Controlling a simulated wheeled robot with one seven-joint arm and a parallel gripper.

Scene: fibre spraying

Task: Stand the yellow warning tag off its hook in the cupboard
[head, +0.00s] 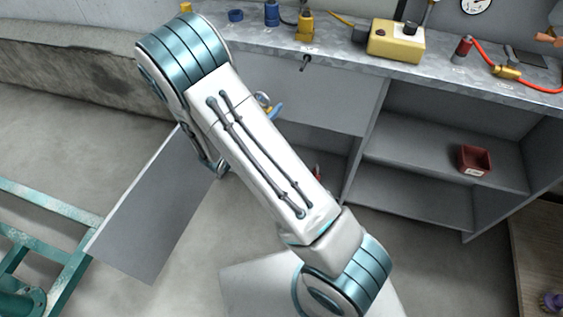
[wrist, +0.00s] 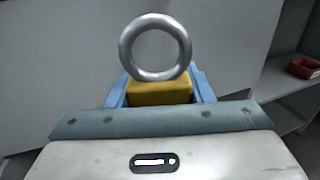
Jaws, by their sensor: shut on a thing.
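In the wrist view, my gripper (wrist: 160,88) has its blue fingers closed on either side of a yellow block (wrist: 160,93), which appears to be the warning tag. A metal ring (wrist: 155,47) stands up at the tag's far end, and no hook shows through it. A flat grey surface lies behind it. In the head view my arm hides most of the gripper; a small ring and a blue piece (head: 275,112) show just past the arm, probably the tag and a finger. The cupboard (head: 430,165) stands under the bench, its right side open with shelves.
A red bin (head: 474,160) sits on a right-hand shelf. The bench top (head: 340,58) carries a yellow box (head: 396,40), a red-hosed tool (head: 507,71) and small items. A dark hook (head: 305,63) juts from the bench's front edge. A grey panel (head: 160,205) and a teal frame (head: 62,250) stand at left.

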